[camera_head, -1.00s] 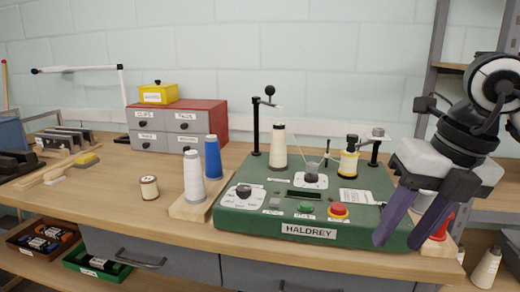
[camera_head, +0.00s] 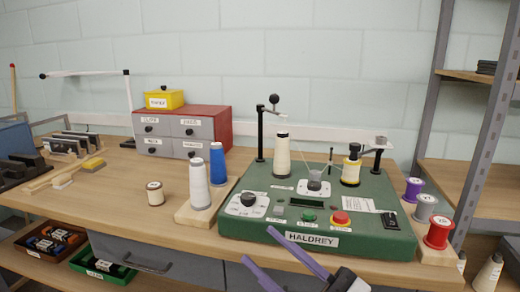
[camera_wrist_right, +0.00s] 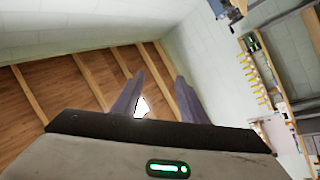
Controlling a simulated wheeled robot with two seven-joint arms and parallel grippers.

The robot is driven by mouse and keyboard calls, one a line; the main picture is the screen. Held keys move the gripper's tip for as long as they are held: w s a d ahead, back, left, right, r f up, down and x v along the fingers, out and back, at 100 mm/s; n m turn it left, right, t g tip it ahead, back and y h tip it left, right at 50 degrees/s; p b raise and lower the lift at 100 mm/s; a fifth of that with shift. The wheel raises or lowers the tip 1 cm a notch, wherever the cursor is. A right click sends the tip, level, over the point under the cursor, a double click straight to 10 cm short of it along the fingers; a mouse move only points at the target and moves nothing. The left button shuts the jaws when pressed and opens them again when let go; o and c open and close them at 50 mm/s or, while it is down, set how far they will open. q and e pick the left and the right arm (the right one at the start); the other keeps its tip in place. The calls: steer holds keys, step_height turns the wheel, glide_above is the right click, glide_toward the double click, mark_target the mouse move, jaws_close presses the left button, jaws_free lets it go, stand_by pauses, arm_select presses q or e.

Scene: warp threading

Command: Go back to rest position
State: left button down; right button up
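My right gripper (camera_head: 257,245) is at the bottom of the head view, in front of the green HALDREY machine (camera_head: 270,228). Its two purple fingers point up and left, spread apart with nothing between them. The right wrist view also shows the fingers (camera_wrist_right: 160,84) apart and empty, against a wooden ceiling and pale wall. On the machine stand a cream cone (camera_head: 282,157) and a yellow spool with a black top (camera_head: 351,171). My left gripper is not in view.
Purple (camera_head: 413,190), grey (camera_head: 425,208) and red (camera_head: 438,233) spools stand right of the machine. White (camera_head: 199,185) and blue (camera_head: 217,164) cones stand on a wooden block at its left. A small spool (camera_head: 155,193) stands on the bench (camera_head: 110,205). A grey shelf post (camera_head: 487,125) rises at right.

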steer(key=s+d+f+m+h, duration=0.1)
steer(key=d+f+m+h, duration=0.2)
steer(key=f+m+h, duration=0.35)
steer(key=s+d+f+m+t+h, duration=0.1)
steer(key=d+f+m+h, duration=0.25)
steer(key=f, duration=0.55)
steer(key=d+f+m+h, duration=0.4)
steer(key=f, duration=0.4)
steer(key=s+d+f+m+g+h, duration=0.1)
steer(key=s+f+g, duration=0.2)
steer(key=s+f, duration=0.4)
steer(key=s+d+f+m+g+h+p, duration=0.1)
steer(key=s+d+f+m+g, duration=0.1)
steer(key=s+f, duration=0.6)
steer(key=shift+s+d+f+g, duration=0.25)
steer(key=shift+s+f+g, duration=0.05)
steer(key=shift+g, duration=0.1)
